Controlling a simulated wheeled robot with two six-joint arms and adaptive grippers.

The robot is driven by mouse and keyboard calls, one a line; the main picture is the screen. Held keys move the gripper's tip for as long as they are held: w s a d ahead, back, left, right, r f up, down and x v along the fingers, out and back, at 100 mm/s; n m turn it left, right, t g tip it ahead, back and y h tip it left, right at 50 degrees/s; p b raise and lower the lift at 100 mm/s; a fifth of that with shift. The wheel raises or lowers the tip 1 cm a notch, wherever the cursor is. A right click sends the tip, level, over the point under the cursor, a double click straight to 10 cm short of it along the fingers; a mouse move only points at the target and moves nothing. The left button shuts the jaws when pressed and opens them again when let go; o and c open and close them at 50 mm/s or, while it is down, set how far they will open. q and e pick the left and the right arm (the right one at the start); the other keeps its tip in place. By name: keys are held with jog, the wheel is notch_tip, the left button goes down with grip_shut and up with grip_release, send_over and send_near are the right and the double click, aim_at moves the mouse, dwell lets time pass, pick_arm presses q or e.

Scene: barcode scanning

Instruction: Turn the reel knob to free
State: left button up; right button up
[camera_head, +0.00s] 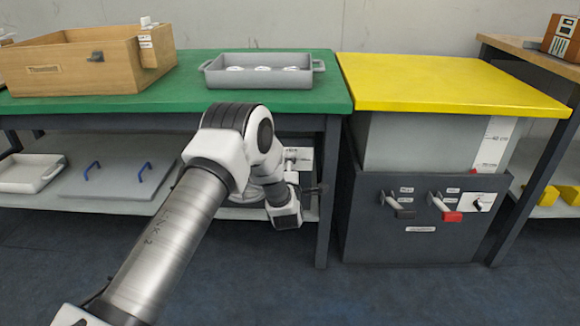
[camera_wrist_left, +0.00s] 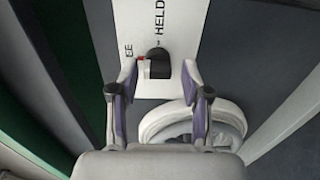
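The black reel knob (camera_wrist_left: 156,65) shows in the left wrist view on a white plate (camera_wrist_left: 178,28). The word HELD is printed above it, and letters ending in EE stand to its left. A red mark is on the knob's left side, near those letters. My left gripper (camera_wrist_left: 159,76) is open, with one finger on each side of the knob and space between. I cannot tell if either finger touches it. In the head view my left gripper (camera_head: 308,190) is by the green table's right leg, partly hidden by my arm. My right gripper is not in view.
A white ring-shaped part (camera_wrist_left: 150,125) lies behind the fingers in the wrist view. The green table (camera_head: 190,92) holds a wooden box (camera_head: 70,65) and a grey tray (camera_head: 262,78). A yellow-topped cabinet (camera_head: 440,85) with levers stands to the right.

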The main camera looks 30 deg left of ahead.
pick_arm(q)
jog(key=v, duration=1.2)
